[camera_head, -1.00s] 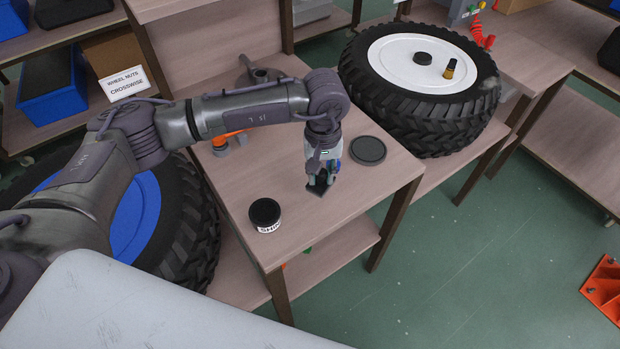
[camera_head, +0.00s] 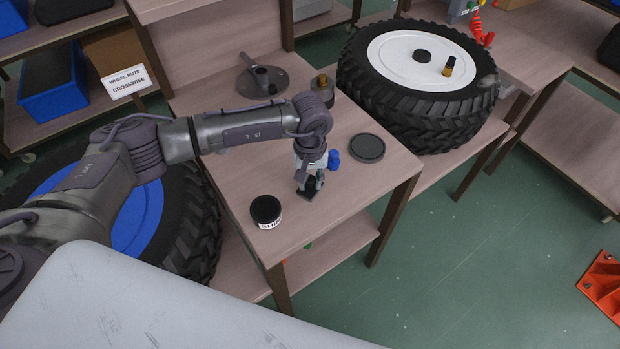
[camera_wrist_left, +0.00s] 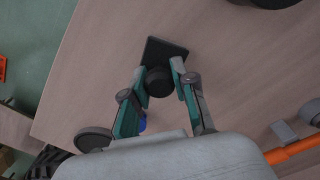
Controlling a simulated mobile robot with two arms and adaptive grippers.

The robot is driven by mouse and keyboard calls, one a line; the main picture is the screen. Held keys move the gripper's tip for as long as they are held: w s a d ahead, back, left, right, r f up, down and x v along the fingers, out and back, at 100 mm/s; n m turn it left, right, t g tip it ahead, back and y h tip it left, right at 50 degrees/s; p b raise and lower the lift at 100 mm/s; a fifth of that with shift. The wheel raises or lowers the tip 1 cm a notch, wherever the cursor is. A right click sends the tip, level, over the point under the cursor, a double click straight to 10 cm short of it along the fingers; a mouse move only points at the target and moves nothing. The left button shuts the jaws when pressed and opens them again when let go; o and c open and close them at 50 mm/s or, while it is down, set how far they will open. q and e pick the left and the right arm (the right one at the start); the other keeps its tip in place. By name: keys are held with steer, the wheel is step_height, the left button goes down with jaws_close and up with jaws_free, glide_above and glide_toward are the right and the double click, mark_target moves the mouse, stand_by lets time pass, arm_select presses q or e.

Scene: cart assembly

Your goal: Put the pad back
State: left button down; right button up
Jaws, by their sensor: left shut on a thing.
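The pad (camera_wrist_left: 168,53) is a dark flat square plate with a round black knob (camera_wrist_left: 159,82). My left gripper (camera_wrist_left: 161,72) is shut on the knob, one finger on each side. In the head view the left gripper (camera_head: 309,180) points down over the front part of the wooden table (camera_head: 345,195), and the pad (camera_head: 307,193) shows as a dark patch below its fingertips. The pad is at or just above the tabletop; I cannot tell whether it touches. My right gripper is not in view.
A black-lidded jar (camera_head: 266,211) stands left of the gripper. A dark disc (camera_head: 366,148) and a blue object (camera_head: 333,159) are to its right. A grey fixture (camera_head: 262,80) and a grey-brown cylinder (camera_head: 322,88) are behind. A white-rimmed wheel (camera_head: 425,62) lies beyond.

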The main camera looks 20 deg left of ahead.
mark_target(310, 178)
arm_select(q)
steer(key=c, duration=0.9)
jaws_free()
steer(key=shift+r, duration=0.15)
step_height(310, 178, up, 12)
steer(key=shift+b, duration=1.05)
steer(key=shift+s, duration=0.1)
